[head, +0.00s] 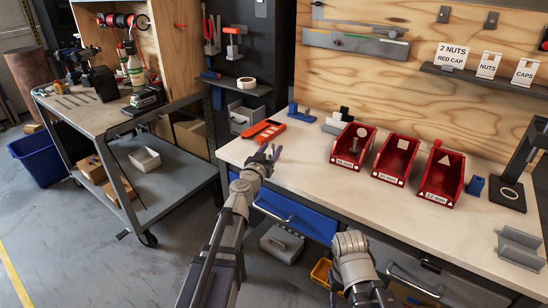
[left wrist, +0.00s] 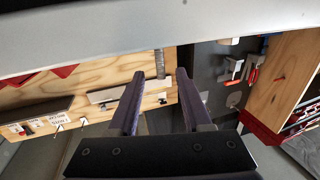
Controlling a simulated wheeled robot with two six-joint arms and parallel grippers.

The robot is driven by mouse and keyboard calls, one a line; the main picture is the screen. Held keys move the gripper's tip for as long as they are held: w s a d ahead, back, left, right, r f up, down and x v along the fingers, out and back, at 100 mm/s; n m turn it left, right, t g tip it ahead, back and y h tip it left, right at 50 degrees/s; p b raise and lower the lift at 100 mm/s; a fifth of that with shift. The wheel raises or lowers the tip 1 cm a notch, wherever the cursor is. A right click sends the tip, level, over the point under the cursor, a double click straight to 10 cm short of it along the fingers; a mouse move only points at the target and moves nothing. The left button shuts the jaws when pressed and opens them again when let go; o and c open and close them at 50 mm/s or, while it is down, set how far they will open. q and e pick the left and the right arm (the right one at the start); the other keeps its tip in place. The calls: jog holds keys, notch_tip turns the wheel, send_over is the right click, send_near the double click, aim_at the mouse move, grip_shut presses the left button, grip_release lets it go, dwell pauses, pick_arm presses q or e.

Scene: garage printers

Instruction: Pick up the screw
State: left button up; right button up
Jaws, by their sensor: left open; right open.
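A small upright grey-brown piece that looks like a screw (head: 354,145) shows in the left red bin (head: 341,157), labelled 10 mm, on the workbench; it is too small to be sure. My left gripper (head: 272,153) is open and empty above the bench's left front edge, left of the bins and apart from them. Its two fingers are spread with nothing between them in the left wrist view (left wrist: 158,75). My right gripper (head: 350,240) is low in front of the bench, below the bins. No held object shows there.
Two more red bins, the middle one (head: 395,160) and the right one (head: 440,177), stand beside the first. An orange tool (head: 264,131) lies at the bench's left end. A black stand (head: 511,195) is at the right. The front bench top (head: 330,191) is clear.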

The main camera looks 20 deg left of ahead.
pick_arm(q)
jog(key=shift+w+d+f, duration=0.1)
jog(key=shift+w+f, duration=0.05)
jog(key=shift+w, duration=2.8)
jog(key=shift+s, duration=0.1)
grip_shut()
